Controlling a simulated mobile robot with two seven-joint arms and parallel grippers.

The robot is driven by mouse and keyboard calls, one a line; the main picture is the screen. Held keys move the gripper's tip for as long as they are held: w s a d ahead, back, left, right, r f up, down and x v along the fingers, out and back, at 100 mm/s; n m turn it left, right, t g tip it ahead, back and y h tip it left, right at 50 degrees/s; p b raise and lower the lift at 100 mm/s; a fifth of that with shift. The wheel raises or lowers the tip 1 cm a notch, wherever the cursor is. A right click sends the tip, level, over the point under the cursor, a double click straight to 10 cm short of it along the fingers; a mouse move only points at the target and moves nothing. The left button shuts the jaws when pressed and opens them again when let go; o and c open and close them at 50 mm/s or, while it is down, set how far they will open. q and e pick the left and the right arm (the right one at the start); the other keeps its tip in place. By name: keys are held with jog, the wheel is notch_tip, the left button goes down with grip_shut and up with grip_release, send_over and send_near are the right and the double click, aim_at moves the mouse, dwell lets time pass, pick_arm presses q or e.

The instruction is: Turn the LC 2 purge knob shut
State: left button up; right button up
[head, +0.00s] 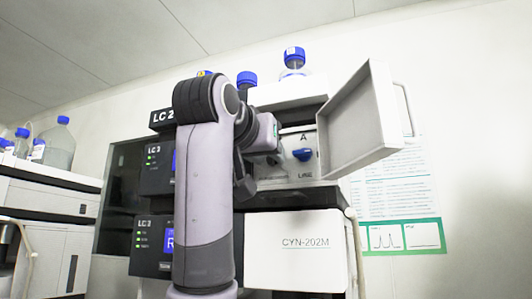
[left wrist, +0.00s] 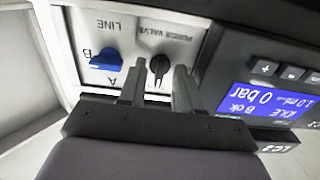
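The black purge knob (left wrist: 158,68), marked PURGE VALVE, is on a pale panel in the left wrist view, where the picture is upside down. The two fingers of my left gripper (left wrist: 159,80) are apart, one on each side of the knob in the picture. I cannot tell whether they touch it. In the head view my left gripper (head: 277,157) is at the open compartment and hides the purge knob. A blue LINE knob (head: 303,154) sits to its right, with an A above it; it also shows in the left wrist view (left wrist: 106,61). My right gripper is not in view.
An open white door (head: 360,122) sticks out right of the compartment. A blue display (left wrist: 262,103) reading IDLE and 0 bar is close beside the fingers. Blue-capped bottles (head: 294,62) stand on top. A white CYN-202M unit (head: 295,262) is below.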

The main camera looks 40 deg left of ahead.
pick_arm(q)
jog(key=b+v, duration=0.2)
jog(key=v, duration=0.5)
dwell(0.3)
dwell(0.5)
